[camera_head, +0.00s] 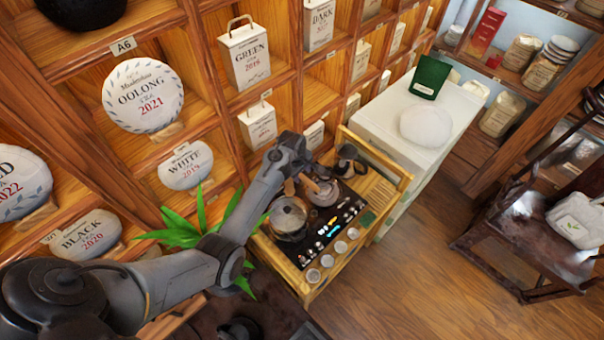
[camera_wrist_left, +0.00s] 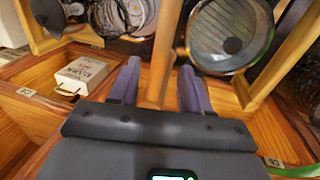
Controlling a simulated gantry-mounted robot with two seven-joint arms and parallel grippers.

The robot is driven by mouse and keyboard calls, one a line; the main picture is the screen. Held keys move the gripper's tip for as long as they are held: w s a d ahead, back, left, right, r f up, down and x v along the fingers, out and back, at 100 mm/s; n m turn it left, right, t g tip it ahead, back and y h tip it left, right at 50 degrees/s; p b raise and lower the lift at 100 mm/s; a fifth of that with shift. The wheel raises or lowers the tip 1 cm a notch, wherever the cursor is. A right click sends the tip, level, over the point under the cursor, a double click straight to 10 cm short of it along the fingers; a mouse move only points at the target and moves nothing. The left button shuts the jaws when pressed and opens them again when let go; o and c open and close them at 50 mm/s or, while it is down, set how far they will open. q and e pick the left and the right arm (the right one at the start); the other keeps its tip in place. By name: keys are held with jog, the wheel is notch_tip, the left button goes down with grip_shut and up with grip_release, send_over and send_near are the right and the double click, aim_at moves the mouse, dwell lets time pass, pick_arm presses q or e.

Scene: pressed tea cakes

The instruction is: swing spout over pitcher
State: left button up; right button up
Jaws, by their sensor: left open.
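My left gripper (camera_wrist_left: 160,85) is open over the tea cart's back side, by the shelves. In the left wrist view a wooden bar (camera_wrist_left: 163,50) lies between its two fingers. I cannot tell whether they touch it or what it belongs to. A round glass vessel with a dark knob (camera_wrist_left: 228,30) is just right of the fingers. In the head view a glass pot (camera_head: 289,218) stands on the cart's dark panel, with a second vessel (camera_head: 322,191) behind it. My arm partly hides this area. I cannot clearly pick out the spout. My right gripper is not in view.
The wooden tea cart (camera_head: 300,283) carries several small cups (camera_head: 340,247) along its front. A plant (camera_head: 183,233) stands left of it. Shelves of tea cakes and boxes rise close behind. A white cabinet (camera_head: 415,160) is right of the cart. The floor (camera_head: 420,280) in front is clear.

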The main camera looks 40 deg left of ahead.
aim_at(302, 179)
pick_arm(q)
jog(key=shift+w+f, duration=0.2)
jog(key=shift+f, duration=0.85)
grip_shut()
